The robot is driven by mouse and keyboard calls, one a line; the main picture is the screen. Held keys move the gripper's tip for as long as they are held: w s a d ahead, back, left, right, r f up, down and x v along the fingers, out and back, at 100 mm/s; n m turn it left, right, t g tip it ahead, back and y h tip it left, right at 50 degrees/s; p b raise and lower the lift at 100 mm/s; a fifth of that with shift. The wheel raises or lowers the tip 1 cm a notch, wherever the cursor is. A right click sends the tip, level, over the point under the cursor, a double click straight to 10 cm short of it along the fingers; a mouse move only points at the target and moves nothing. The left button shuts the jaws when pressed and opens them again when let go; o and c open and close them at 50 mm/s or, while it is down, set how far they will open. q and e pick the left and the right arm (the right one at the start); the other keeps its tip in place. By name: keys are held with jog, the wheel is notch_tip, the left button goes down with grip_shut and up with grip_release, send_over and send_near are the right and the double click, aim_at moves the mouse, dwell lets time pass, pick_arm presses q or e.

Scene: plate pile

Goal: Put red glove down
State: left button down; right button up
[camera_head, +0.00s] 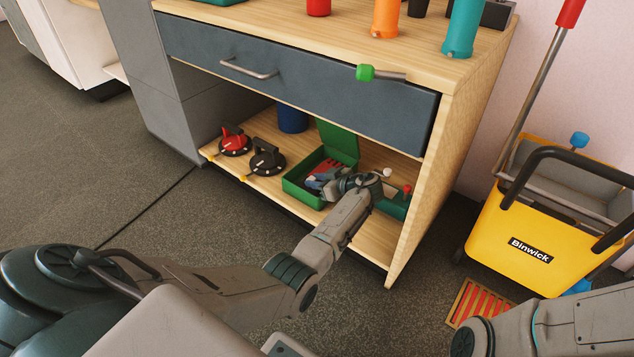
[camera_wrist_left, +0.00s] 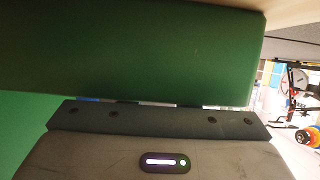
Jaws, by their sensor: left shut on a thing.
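An open green box (camera_head: 297,190) stands on the lower shelf, its lid (camera_head: 338,141) raised at the back. The red glove (camera_head: 324,167), red with grey-blue parts, is at the box's opening. My left gripper (camera_head: 333,183) reaches in from the right at the box and is shut on the glove. The fingers are small and partly hidden by my wrist. I cannot tell whether the glove touches the box floor. In the left wrist view a green surface (camera_wrist_left: 140,50) fills most of the picture, and neither glove nor fingertips show. My right gripper is out of view.
Two suction-cup tools, red (camera_head: 233,139) and black (camera_head: 266,157), stand left of the box, and a blue cylinder (camera_head: 292,118) behind. The drawer (camera_head: 300,82) hangs above the shelf. A yellow mop bucket (camera_head: 525,235) stands on the floor at right.

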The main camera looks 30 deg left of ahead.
pick_arm(q)
jog(key=c, duration=1.1)
grip_release()
jog(key=shift+c, duration=0.2)
jog(key=shift+r, duration=0.1)
jog(key=p+v, duration=0.3)
jog(key=v, duration=0.3)
jog(key=shift+d+r, duration=0.15)
jog(key=shift+d, duration=0.05)
jog(key=shift+d+p, duration=0.35)
jog(key=shift+d, duration=0.15)
